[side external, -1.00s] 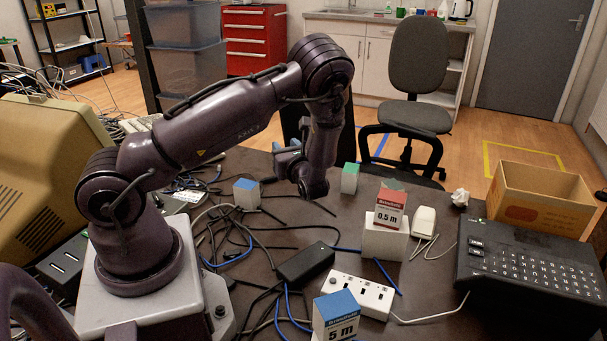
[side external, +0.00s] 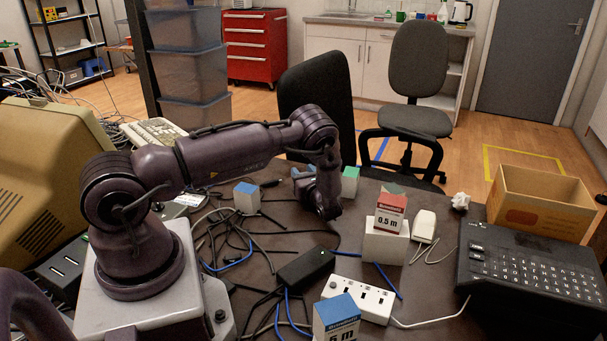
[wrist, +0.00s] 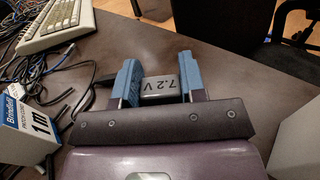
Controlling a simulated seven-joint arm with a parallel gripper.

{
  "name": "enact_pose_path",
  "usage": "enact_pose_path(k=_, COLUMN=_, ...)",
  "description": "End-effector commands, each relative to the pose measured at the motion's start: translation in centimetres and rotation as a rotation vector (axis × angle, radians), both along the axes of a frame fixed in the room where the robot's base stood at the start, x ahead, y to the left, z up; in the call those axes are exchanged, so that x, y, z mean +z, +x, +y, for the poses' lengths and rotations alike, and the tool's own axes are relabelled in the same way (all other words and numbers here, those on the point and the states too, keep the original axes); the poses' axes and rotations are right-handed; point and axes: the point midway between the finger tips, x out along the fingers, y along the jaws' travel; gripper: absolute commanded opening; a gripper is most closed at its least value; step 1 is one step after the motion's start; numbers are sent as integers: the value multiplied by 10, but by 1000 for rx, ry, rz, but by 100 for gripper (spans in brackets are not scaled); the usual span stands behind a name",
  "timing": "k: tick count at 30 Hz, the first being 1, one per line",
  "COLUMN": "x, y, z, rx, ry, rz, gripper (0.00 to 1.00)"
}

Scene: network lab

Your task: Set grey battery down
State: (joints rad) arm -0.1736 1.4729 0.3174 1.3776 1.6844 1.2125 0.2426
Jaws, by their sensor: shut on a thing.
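The grey battery (wrist: 160,88), marked 7.2 V, is between the two blue fingers of my gripper (wrist: 158,75) in the wrist view. The fingers are shut on its sides. In the side view my gripper (side external: 303,177) is low over the back part of the dark table (side external: 275,225), pointing away from that camera. The battery is hidden there behind the wrist and fingers. I cannot tell whether its underside touches the table.
A blue-topped box (side external: 247,197), marked 1 m in the wrist view (wrist: 25,130), stands to the left among cables. A green-topped box (side external: 350,181) stands close on the right. A keyboard (wrist: 55,22) lies beyond at left.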

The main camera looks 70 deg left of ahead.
Motion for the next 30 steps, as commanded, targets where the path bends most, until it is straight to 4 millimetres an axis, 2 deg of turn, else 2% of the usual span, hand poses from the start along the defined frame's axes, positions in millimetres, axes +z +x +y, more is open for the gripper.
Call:
enact_pose_path(k=8, x=-2, y=0, z=0, rx=-1, ry=1, rz=0, gripper=12)
enact_pose_path(k=9, x=-2, y=0, z=0, rx=0, ry=0, rz=0, gripper=42)
enact_pose_path(k=12, x=-2, y=0, z=0, rx=0, ry=0, rz=-1, gripper=63)
enact_pose_path(k=22, x=2, y=0, z=0, rx=0, ry=0, rz=-2, gripper=63)
enact_pose_path(k=30, x=1, y=2, z=-44, rx=-5, ry=0, rz=1, gripper=63)
